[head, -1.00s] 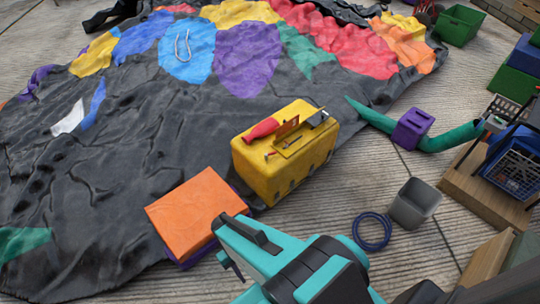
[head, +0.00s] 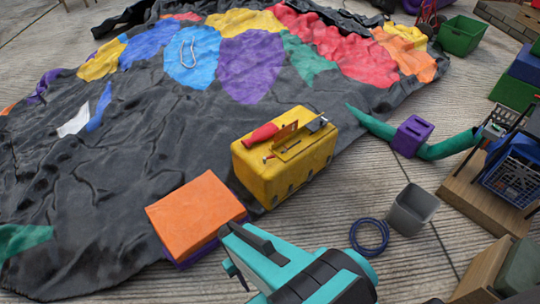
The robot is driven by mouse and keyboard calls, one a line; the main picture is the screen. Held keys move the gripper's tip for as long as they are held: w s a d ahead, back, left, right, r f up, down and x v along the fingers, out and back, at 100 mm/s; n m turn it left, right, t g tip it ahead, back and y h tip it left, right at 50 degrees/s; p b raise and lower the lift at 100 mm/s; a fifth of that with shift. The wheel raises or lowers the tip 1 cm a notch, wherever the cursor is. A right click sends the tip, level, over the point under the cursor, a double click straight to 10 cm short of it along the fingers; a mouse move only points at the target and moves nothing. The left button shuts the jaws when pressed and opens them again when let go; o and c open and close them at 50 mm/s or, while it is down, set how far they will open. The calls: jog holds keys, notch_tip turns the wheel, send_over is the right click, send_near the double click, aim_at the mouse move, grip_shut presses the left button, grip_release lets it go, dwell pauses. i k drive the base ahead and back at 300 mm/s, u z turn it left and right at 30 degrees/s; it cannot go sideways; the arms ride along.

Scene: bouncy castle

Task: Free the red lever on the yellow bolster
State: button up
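The yellow bolster (head: 262,178) stands at the edge of the deflated castle, in the middle of the head view. On its top lies the red lever (head: 262,134), pointing to the left front. A brownish-orange plate (head: 284,135) and a small metal piece (head: 316,124) sit beside the lever on the top. Whether anything traps the lever is too small to tell. My gripper (head: 228,258) is at the bottom centre, in front of the bolster and apart from it. Its fingers are seen from behind and the gap between them is unclear.
An orange block (head: 195,212) on a purple base is close to the left of my gripper. A grey bucket (head: 412,210) and a blue ring (head: 370,237) are on the floor to the right. A teal tube (head: 452,145) with a purple block (head: 411,136) lies behind them.

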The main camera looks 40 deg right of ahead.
aim_at(264, 158)
jog(key=z, duration=0.1)
jog(key=i, duration=0.95)
jog(key=u, duration=0.05)
